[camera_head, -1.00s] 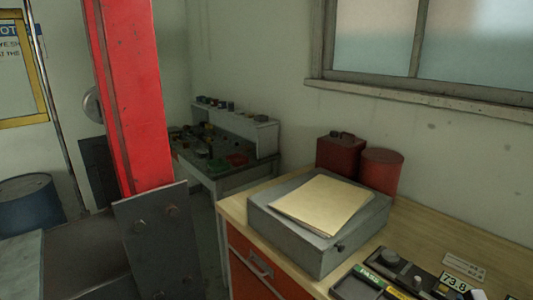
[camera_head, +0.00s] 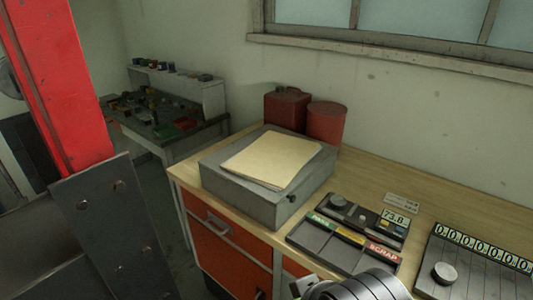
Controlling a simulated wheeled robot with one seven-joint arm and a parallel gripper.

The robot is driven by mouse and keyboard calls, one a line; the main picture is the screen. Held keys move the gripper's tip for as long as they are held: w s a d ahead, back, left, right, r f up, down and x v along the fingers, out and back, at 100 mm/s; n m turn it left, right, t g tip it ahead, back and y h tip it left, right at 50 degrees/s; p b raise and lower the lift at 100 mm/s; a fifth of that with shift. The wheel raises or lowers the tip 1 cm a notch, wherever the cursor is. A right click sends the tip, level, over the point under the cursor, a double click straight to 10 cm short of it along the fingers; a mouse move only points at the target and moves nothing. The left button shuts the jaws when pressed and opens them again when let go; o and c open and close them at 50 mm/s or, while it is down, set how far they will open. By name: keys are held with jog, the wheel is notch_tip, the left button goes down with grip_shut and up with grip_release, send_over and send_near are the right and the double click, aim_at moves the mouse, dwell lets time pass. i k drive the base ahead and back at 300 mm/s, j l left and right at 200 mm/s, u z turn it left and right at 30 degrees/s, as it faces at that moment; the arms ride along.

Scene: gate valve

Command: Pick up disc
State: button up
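I cannot pick out a disc for certain in the head view. A rounded grey, banded metal shape (camera_head: 362,287) shows at the bottom edge, cut off by the frame. I cannot tell whether it is a part of my arm or a separate thing. My gripper is not in view, so its opening and anything it might hold are hidden.
A wooden-topped bench (camera_head: 372,172) with orange drawers carries a grey box (camera_head: 243,185) with paper (camera_head: 271,160), red cans (camera_head: 326,122), a sorting panel (camera_head: 345,240) and a counter unit (camera_head: 472,270). A red post (camera_head: 62,90) with a bolted plate (camera_head: 105,225) stands left. A cluttered table (camera_head: 165,125) stands behind.

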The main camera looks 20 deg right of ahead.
aim_at(338, 202)
jog(key=z, duration=1.3)
